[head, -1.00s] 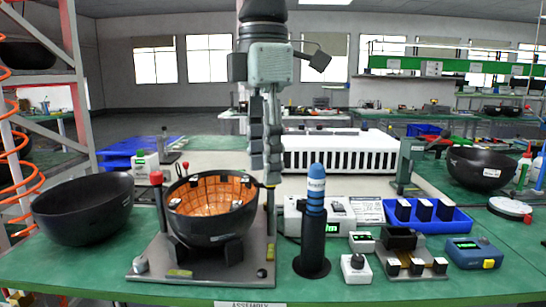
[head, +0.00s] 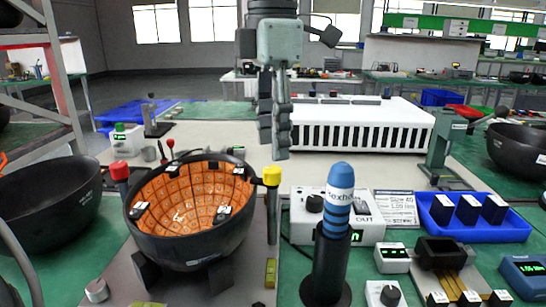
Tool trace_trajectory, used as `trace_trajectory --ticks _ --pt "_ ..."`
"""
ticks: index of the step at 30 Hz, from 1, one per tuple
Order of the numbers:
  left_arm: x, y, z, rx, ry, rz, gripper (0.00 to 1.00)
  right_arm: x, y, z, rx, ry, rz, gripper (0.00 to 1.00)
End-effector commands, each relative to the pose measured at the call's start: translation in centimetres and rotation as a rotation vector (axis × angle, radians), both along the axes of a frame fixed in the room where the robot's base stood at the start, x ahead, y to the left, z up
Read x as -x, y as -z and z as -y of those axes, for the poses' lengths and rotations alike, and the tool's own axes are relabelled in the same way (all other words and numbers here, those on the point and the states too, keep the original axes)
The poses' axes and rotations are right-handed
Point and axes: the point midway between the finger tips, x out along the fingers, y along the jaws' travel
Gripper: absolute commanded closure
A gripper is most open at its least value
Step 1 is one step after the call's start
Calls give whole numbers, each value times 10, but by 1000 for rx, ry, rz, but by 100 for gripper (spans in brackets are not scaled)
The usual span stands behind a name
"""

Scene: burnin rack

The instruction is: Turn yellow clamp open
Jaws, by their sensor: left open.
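The yellow clamp (head: 272,176) is a yellow knob on top of a grey upright post, just right of the dark bowl (head: 190,250) with an orange tiled inside. A similar red clamp (head: 120,171) stands on the bowl's left side. My left gripper (head: 273,150) points down, its fingers open and empty. Its fingertips appear just above the yellow knob in the picture, with a small gap. I cannot tell how far apart they are in depth. My right gripper is not in view.
A blue-banded cylinder in a black holder (head: 328,260) stands close to the right of the post. Behind it is a white control box (head: 312,232). A blue tray (head: 505,236) with black blocks is at right. Another dark bowl (head: 45,200) is at left.

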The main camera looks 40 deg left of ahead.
Motion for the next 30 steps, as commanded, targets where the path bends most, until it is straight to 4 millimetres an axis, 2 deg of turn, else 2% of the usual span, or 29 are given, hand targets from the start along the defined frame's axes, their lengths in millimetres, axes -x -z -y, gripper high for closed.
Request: trace_trajectory --ticks 3,9,19,30 --pt "1 20 0 2 -1 -4 54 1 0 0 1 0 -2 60" --pt "0 40 0 1 0 -2 54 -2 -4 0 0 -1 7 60" --pt "0 44 0 1 -1 -1 55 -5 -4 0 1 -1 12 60" --pt "0 43 0 1 -1 -1 100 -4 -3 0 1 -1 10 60"
